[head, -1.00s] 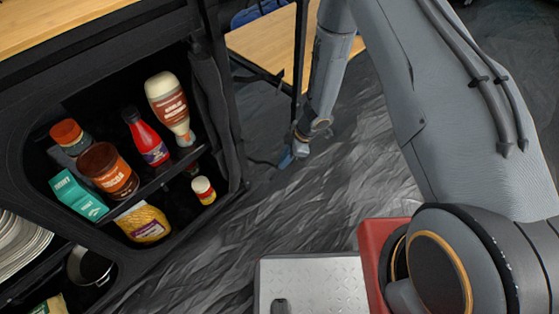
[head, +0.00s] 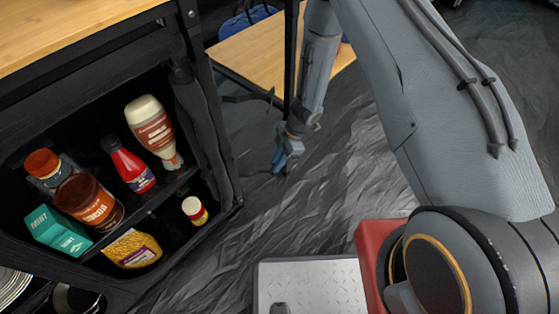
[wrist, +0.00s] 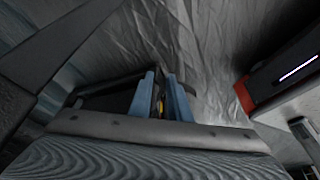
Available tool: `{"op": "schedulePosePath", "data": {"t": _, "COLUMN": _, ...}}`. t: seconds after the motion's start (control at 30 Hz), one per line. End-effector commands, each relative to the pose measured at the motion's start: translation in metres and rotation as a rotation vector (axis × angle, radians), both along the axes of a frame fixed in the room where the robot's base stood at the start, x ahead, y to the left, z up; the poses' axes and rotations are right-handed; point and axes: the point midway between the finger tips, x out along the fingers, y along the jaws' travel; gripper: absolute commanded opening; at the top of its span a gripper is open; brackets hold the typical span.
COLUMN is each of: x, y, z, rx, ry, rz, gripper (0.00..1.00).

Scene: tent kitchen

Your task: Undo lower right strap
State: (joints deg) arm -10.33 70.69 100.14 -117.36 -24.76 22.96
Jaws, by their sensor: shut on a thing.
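My gripper (head: 281,162) hangs low over the dark floor, just right of the shelf unit, in the head view. In the wrist view its blue fingers (wrist: 160,98) are close together with a narrow dark and yellowish thing between them, which I take to be the strap. A black strip (wrist: 105,92) runs from the left towards the fingers. The strap's full length and its fastening point are hidden or too dark to make out. The shelf unit's lower right corner (head: 232,208) is left of and below the gripper.
The black fabric shelf unit holds a sauce bottle (head: 152,127), a red bottle (head: 128,165), a brown jar (head: 90,202), a teal box (head: 57,232) and a yellow bag (head: 132,249). A wooden table (head: 250,50) stands behind. Wrinkled dark floor lies open around the gripper.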

Motion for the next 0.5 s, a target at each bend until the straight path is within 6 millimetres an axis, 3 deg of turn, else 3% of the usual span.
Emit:
{"op": "schedulePosePath", "data": {"t": 0.03, "x": 0.0049, "y": 0.013, "z": 0.0026, "rx": 0.016, "ry": -0.004, "rz": 0.001, "gripper": 0.0}}
{"op": "schedulePosePath", "data": {"t": 0.33, "x": 0.0045, "y": 0.0153, "z": 0.0028, "rx": 0.016, "ry": -0.004, "rz": 0.005, "gripper": 0.0}}
{"op": "schedulePosePath", "data": {"t": 0.37, "x": 0.0045, "y": 0.0154, "z": 0.0027, "rx": 0.016, "ry": -0.004, "rz": 0.005, "gripper": 0.2}}
{"op": "schedulePosePath", "data": {"t": 0.5, "x": 0.0041, "y": 0.0154, "z": 0.0026, "rx": 0.016, "ry": -0.003, "rz": 0.005, "gripper": 0.23}}
